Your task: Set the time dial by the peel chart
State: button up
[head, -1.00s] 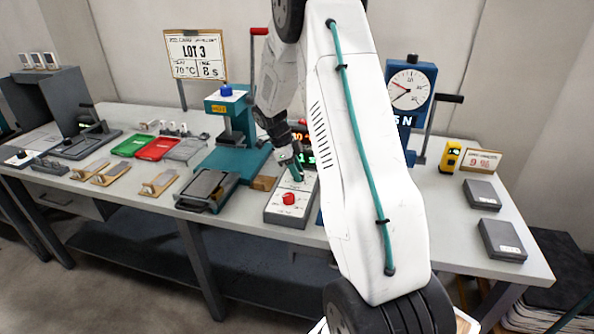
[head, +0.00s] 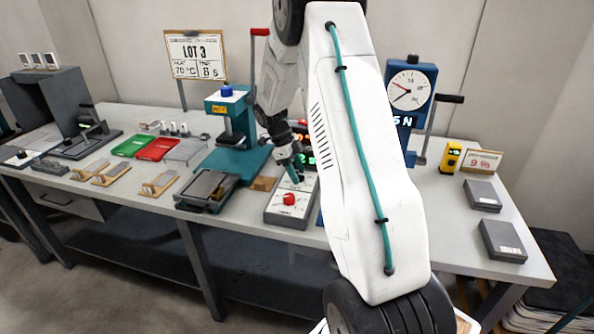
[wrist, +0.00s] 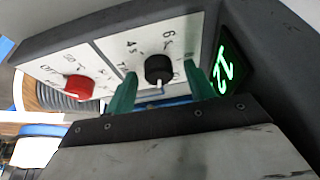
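The control box (head: 289,215) has a red knob (wrist: 79,88) and a black time dial (wrist: 158,69) with a white pointer mark. My gripper (wrist: 162,92) is at the black dial, one green fingertip on each side. Gaps show between the fingertips and the dial, so it looks open around it. The green time display (wrist: 228,62) shows a 2. In the head view my gripper (head: 296,174) is over the box's upper part, and my arm hides much behind it.
A teal press (head: 236,130) stands left of the box, with a dark plate in front. A blue gauge stand (head: 411,85) is right of my arm. Grey blocks (head: 502,240) lie at the right. Green and red trays (head: 156,149) lie further left.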

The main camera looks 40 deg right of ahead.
jog(key=v, duration=0.7)
jog(key=shift+r, duration=0.35)
jog(key=shift+a, duration=0.1)
